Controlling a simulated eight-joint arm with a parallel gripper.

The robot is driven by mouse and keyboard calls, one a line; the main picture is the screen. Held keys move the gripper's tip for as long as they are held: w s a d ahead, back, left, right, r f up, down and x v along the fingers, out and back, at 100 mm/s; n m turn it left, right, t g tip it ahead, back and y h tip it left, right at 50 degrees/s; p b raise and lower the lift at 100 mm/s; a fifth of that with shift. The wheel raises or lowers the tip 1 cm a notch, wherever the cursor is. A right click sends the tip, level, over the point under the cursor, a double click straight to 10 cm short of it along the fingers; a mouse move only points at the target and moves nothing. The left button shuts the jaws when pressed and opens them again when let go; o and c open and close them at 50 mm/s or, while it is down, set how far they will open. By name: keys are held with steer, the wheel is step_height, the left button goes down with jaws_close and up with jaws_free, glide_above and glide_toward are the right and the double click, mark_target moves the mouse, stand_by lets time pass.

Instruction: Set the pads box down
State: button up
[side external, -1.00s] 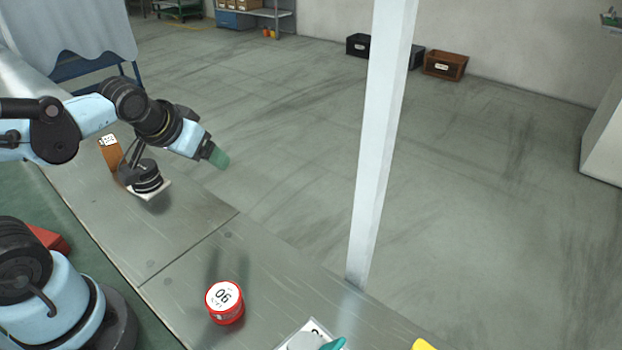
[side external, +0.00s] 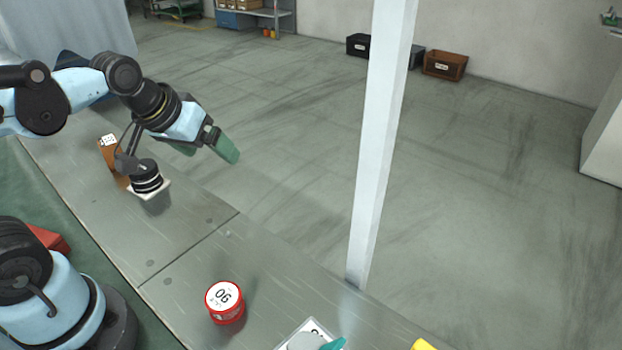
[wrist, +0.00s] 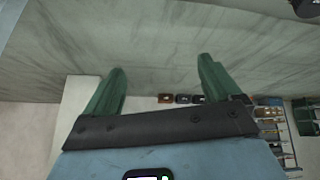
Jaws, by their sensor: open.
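My gripper (side external: 207,153) is open and empty, held above the far edge of the grey bench, with its two green fingers apart. No box is between the fingers. I cannot tell which thing is the pads box. A brown labelled item (side external: 110,152) stands on the bench behind a black cylindrical device on a white plate (side external: 150,187), left of and below my gripper.
A red round tin (side external: 225,302) marked 06 stands on the nearer bench (side external: 190,265). A white card (side external: 308,333) and a teal item lie at the bottom edge. A white post (side external: 380,150) rises right of the bench. Labelled bins (side external: 444,65) sit on the far floor.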

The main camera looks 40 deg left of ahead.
steer(key=w+a+r+n+g+y, duration=0.1)
steer(key=w+a+r+n+g, duration=0.15)
steer(key=a+n, duration=0.7)
steer(key=n+g+h, duration=0.2)
steer(key=n+g, duration=0.2)
steer(key=n, duration=1.7)
glide_above(107, 140)
steer(key=shift+m, duration=0.25)
steer(key=f, duration=0.4)
steer(key=shift+d+f, duration=0.1)
steer(key=shift+d, duration=0.25)
steer(key=shift+s+a+f, duration=0.15)
steer(key=shift+f, duration=0.1)
step_height(107, 140, down, 12)
steer(key=shift+r, duration=0.15)
steer(key=shift+r, duration=0.1)
steer(key=c, duration=1.2)
